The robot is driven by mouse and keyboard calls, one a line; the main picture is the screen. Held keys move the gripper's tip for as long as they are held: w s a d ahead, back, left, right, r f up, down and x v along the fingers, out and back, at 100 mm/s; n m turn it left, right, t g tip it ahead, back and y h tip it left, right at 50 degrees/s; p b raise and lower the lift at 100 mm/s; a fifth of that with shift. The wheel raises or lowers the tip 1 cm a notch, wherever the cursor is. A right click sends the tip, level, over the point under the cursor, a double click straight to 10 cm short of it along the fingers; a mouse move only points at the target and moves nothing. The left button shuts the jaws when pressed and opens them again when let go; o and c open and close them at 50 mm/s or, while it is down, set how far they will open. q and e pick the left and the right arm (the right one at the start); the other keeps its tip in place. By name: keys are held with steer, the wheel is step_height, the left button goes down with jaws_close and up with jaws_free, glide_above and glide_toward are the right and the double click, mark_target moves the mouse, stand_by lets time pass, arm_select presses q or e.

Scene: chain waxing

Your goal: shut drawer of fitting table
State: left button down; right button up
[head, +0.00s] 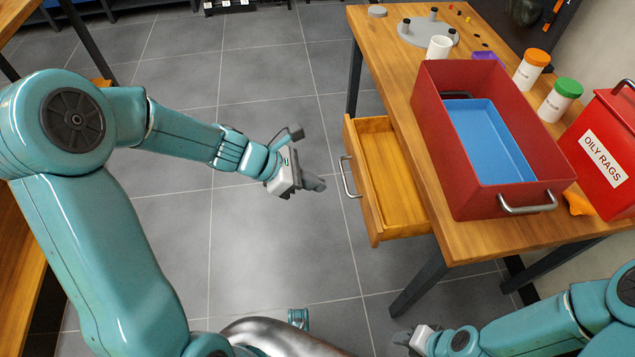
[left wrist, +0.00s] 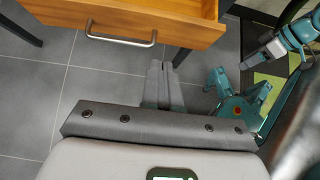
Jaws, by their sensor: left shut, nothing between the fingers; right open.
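The fitting table (head: 460,238) has a wooden drawer (head: 392,180) pulled out on its left side. The drawer looks empty inside, and its front carries a metal bar handle (head: 348,178). My left gripper (head: 318,184) is shut and empty, just left of the handle and apart from it. In the left wrist view the shut fingers (left wrist: 160,75) point toward the drawer front (left wrist: 140,18), with the handle (left wrist: 120,41) ahead and to their left. My right gripper (head: 404,338) is low at the bottom of the head view, away from the drawer; its fingers are small there.
On the table stand a red bin (head: 468,190) with a blue tray (head: 490,145) inside, a white cup (head: 439,47), orange-lidded (head: 530,70) and green-lidded (head: 558,102) jars, and a red oily rags can (head: 610,140). The tiled floor left of the drawer is clear. A table leg (head: 418,285) stands below.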

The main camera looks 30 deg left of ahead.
mark_target(365, 194)
arm_select(q)
steer(key=x, duration=0.3)
steer(key=d+r+b+x, duration=0.1)
steer(key=x, duration=0.2)
steer(key=b+x, duration=0.1)
steer(key=x, duration=0.2)
steer(key=shift+w+d+r, duration=0.1)
steer(key=shift+w+r, duration=0.2)
steer(key=shift+r, duration=0.05)
steer(key=shift+w+d, duration=0.25)
steer(key=shift+d, duration=0.05)
arm_select(e)
steer(key=x, duration=0.3)
steer(key=shift+d, duration=0.3)
arm_select(q)
steer(key=w+d, duration=0.1)
steer(key=d, duration=0.1)
steer(key=w+d, duration=0.2)
steer(key=w+d+p, duration=0.1)
steer(key=d, duration=0.2)
steer(key=shift+w+d, duration=0.1)
steer(key=shift+w, duration=0.3)
arm_select(e)
steer(key=shift+r, duration=0.5)
steer(key=shift+s, duration=0.1)
